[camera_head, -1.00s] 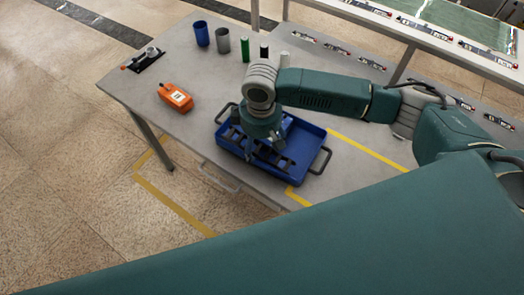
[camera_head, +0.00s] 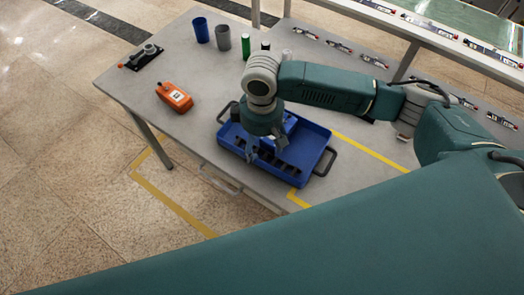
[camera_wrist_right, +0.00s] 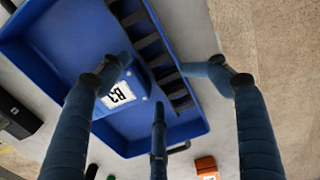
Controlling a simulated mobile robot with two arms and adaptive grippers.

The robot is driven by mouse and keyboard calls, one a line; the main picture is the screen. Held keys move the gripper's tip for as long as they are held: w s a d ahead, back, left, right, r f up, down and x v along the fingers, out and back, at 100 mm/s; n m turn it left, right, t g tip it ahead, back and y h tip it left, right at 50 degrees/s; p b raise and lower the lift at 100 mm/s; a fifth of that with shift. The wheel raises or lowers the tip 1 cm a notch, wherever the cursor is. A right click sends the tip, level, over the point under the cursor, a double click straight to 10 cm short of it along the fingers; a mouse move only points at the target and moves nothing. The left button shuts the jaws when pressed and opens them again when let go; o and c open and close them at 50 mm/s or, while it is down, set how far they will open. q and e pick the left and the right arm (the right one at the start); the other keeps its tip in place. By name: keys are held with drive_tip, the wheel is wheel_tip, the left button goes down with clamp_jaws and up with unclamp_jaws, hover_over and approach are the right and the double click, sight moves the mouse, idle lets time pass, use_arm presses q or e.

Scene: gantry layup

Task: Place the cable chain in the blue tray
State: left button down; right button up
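The blue tray (camera_head: 318,138) stands on the grey table, and its wall also shows in the right wrist view (camera_wrist_right: 55,62). The black cable chain (camera_wrist_right: 148,42) lies inside the tray along one long wall. In the head view part of the chain (camera_head: 287,164) shows as dark links, and my gripper hides the rest. My right gripper (camera_head: 266,152) points down over the tray, with its fingers spread (camera_wrist_right: 158,80) above the chain. The fingers look apart, with nothing clearly held between them. My left gripper is out of view.
A blue block labelled B3 (camera_wrist_right: 122,92) is in the tray. An orange box (camera_head: 174,97) sits to the left. A blue cup (camera_head: 201,30), a grey cup (camera_head: 222,38) and a green cylinder (camera_head: 246,46) stand behind. Table between orange box and tray is clear.

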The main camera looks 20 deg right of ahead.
sight(262, 155)
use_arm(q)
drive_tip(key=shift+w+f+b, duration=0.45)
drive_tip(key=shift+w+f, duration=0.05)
use_arm(e)
wheel_tip(262, 155, up, 8)
drive_tip(key=shift+r, duration=0.2)
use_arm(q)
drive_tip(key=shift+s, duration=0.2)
use_arm(e)
drive_tip(key=shift+f, duration=0.1)
